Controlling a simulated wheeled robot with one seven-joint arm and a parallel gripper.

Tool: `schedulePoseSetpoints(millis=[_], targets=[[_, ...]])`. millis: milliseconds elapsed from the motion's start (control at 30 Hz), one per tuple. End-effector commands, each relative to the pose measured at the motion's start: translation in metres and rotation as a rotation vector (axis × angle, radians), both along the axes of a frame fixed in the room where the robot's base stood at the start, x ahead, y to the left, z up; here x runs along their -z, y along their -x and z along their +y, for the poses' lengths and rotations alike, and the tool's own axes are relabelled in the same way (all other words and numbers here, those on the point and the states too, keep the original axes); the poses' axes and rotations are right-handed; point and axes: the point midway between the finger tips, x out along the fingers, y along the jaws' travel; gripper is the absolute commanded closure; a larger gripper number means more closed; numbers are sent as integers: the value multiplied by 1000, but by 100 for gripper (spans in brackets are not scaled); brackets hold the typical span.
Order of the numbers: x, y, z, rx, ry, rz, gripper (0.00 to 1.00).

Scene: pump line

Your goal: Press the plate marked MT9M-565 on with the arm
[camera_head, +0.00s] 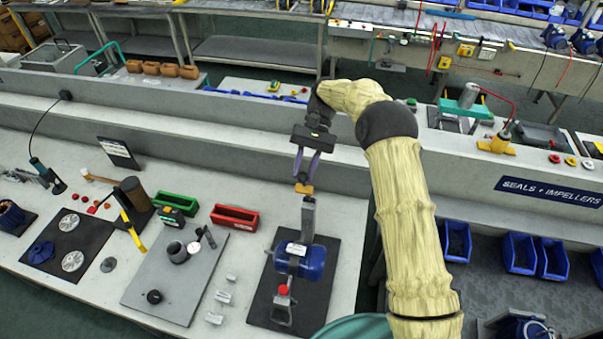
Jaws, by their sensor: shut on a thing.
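A blue pump body (312,264) lies on a dark mat (262,305) on the bench. A small white plate (296,249) shows on its top; its marking is too small to read. A grey upright (308,218) stands behind the pump body, with an orange piece (304,189) at its top. My gripper (303,178) points down from above, its purple fingers shut on the orange piece. Whether that piece is joined to the upright I cannot tell. A red knob on a grey fixture (283,290) sits at the front of the mat.
A grey board (150,285) with dark parts lies to the left, with small metal blocks (222,297) beside it. Red (234,217) and green (175,203) bins stand behind. A raised ledge (230,157) runs behind the bench. Blue bins (519,253) are at the right.

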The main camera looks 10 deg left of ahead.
Motion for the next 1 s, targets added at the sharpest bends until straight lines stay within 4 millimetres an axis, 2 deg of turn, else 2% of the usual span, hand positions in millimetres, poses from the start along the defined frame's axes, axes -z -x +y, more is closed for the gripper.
schedulePoseSetpoints(millis=[33,367,933,967,1000], targets=[[5,-5,-5,4,9,11,100],[1,-17,-6,2,7,78,100],[1,-19,-7,1,6,97,100],[1,-19,-7,0,7,97,72],[0,-19,-7,1,6,97,64]])
